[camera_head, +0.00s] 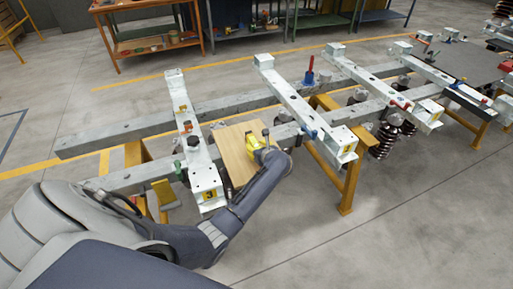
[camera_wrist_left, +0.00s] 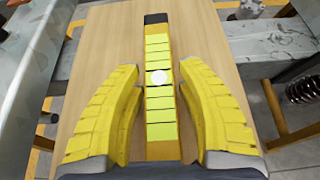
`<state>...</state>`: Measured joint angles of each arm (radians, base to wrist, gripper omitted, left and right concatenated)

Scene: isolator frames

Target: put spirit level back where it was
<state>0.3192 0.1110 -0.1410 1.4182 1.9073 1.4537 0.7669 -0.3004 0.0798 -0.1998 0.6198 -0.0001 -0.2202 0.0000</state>
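The spirit level (camera_wrist_left: 159,45) is a narrow yellow bar with a black end and a white round spot, seen in the left wrist view. It lies lengthwise on a light wooden board (camera_wrist_left: 105,45). My left gripper (camera_wrist_left: 160,72) has one yellow finger on each side of the bar, with narrow gaps showing, so it looks open around it. In the head view the left gripper (camera_head: 257,146) is low at the right side of the board (camera_head: 236,157); the level is hard to separate from the yellow fingers there. My right gripper is not in view.
Long grey beams (camera_head: 100,141) and white cross beams (camera_head: 290,95) stand on yellow trestles (camera_head: 348,185) around the board. A red-handled tool (camera_head: 309,75) stands upright on a beam. Coil springs (camera_head: 387,138) hang at the right. Open floor lies in front.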

